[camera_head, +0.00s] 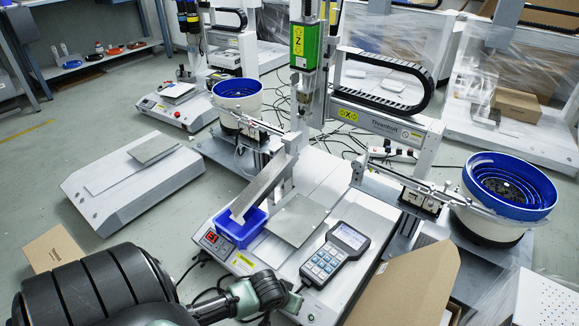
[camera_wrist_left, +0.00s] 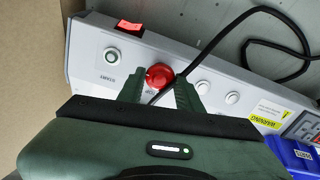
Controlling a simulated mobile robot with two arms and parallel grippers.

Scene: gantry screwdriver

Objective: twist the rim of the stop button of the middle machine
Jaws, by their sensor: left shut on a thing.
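The red round stop button (camera_wrist_left: 160,76) sits on the sloped front panel of the middle machine (camera_head: 230,258). My left gripper (camera_wrist_left: 158,82) is shut on the stop button, with one dark green finger on each side of its rim. In the head view my left gripper (camera_head: 285,294) is at the front edge of the machine, and the button is hidden there by the hand. My right gripper is in neither view.
A handheld keypad (camera_head: 337,252), a blue bin (camera_head: 240,228) and a cardboard box (camera_head: 407,285) are close by.

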